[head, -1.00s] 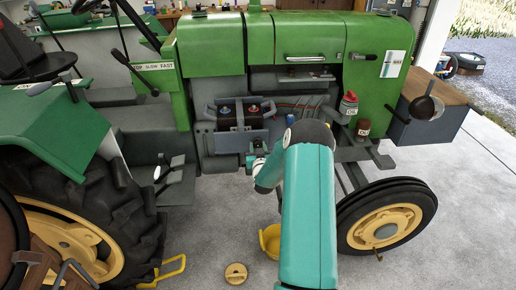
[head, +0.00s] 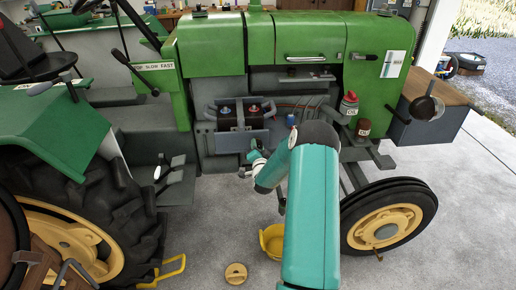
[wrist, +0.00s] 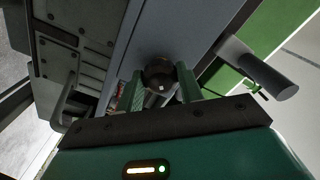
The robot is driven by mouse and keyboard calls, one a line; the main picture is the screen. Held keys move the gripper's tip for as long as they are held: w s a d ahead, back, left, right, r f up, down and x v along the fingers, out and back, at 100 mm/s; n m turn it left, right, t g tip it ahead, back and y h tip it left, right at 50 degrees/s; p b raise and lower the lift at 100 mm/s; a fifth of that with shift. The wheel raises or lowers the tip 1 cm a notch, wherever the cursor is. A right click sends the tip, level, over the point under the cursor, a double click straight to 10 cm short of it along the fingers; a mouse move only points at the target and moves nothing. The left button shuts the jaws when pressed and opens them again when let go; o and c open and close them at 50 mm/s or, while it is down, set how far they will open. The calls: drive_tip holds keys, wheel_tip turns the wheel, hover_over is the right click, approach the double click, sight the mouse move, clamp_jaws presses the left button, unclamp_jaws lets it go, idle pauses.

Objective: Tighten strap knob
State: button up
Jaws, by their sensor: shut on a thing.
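The strap knob (wrist: 159,74) is a dark round knob with a small light spot on its face, in the middle of the wrist view. My gripper (wrist: 160,84) has its two green fingers on either side of it and is shut on it. In the head view my gripper (head: 246,170) is small and low in front of the battery tray (head: 240,141), and the knob cannot be made out there. The battery (head: 241,116) with red and blue terminal caps sits in the tray on the green tractor's side.
The front wheel (head: 388,222) is at the right. A yellow bucket (head: 271,241) and yellow disc (head: 236,273) are on the floor.

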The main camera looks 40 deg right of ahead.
drive_tip(key=shift+a+m, duration=0.1)
drive_tip(key=shift+m, duration=3.9)
drive_tip(key=o, duration=1)
drive_tip(key=v, duration=1.4)
